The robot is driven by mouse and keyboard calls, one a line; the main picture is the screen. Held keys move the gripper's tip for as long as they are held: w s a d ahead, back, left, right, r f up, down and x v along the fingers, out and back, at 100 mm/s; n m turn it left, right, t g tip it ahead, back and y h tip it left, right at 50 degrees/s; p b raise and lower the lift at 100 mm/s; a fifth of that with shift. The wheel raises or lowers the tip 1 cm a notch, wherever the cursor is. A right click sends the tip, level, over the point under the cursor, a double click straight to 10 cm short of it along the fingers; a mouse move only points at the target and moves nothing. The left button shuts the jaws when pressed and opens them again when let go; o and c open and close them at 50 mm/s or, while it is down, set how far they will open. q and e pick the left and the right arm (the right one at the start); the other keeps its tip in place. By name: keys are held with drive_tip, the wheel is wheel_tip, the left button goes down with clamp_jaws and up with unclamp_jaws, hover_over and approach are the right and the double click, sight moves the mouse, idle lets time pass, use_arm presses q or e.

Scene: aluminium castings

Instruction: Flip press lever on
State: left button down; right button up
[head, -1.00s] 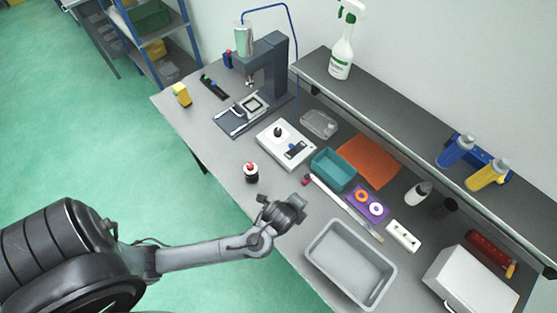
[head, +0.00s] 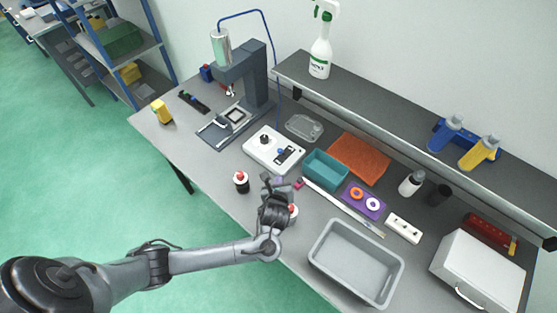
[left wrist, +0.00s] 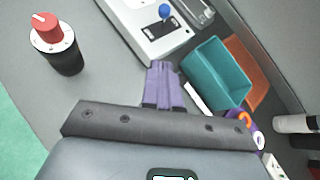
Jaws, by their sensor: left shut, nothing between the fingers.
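The white control box (head: 262,154) stands on the bench in front of the press (head: 257,80). It carries a black knob (head: 264,139) and a small blue-tipped lever (head: 281,151). In the left wrist view the box (left wrist: 136,22) shows at the top, with the blue ball of the lever (left wrist: 165,11) above a dark slot. My left gripper (head: 276,181) is over the bench, in front of the box and apart from it. Its purple fingers (left wrist: 163,70) are shut and empty, pointing toward the box. My right gripper is not in view.
A red-knobbed black cylinder (head: 241,182) stands left of my gripper; it also shows in the left wrist view (left wrist: 60,50). Another red-topped piece is partly hidden behind my gripper. A teal bin (head: 325,177) and a grey tray (head: 318,262) lie to the right.

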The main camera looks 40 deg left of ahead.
use_arm(q)
drive_tip(key=shift+w, duration=0.1)
drive_tip(key=shift+w+a+r+b+x, duration=0.1)
drive_tip(key=shift+a+r+b+x, duration=0.2)
drive_tip(key=shift+x, duration=1.8)
drive_tip(key=shift+w+a+r+b+x, duration=0.15)
drive_tip(key=shift+r+b+x, duration=0.3)
drive_tip(key=shift+x, duration=1.7)
drive_tip(key=shift+w+a+r+b+x, duration=0.1)
drive_tip(key=shift+a+r+b+x, duration=0.2)
drive_tip(key=shift+x, duration=1.8)
drive_tip(key=shift+r, duration=0.1)
